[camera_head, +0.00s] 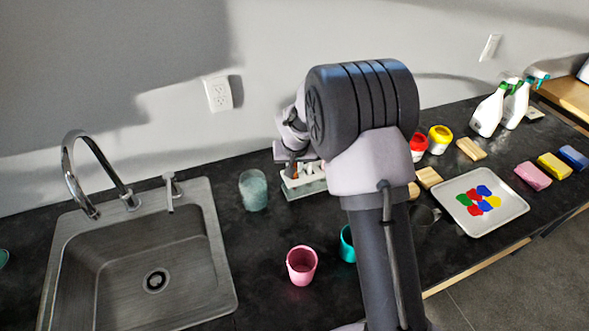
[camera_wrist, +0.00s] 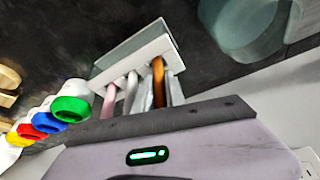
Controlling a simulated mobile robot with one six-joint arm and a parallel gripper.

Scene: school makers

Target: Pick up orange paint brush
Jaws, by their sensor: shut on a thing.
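The orange paint brush (camera_wrist: 158,82) stands in a white brush holder with a glassy side (camera_wrist: 133,60) in the wrist view. My gripper (camera_wrist: 159,92) is down at the holder, its fingers closed around the orange handle. A pink handle (camera_wrist: 109,101) and a white handle (camera_wrist: 130,92) stand to the left of it in the same holder. In the head view the holder (camera_head: 304,190) sits near the wall, and my arm partly covers it and the gripper. The brush's lower end is hidden in the holder.
A cloudy glass (camera_head: 253,190) stands left of the holder, beside the sink (camera_head: 140,260). A pink cup (camera_head: 301,265) and a teal cup (camera_head: 347,244) stand in front. Paint jars (camera_head: 439,139), a paint tray (camera_head: 479,201), sponges (camera_head: 532,175) and spray bottles (camera_head: 489,112) are on the right.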

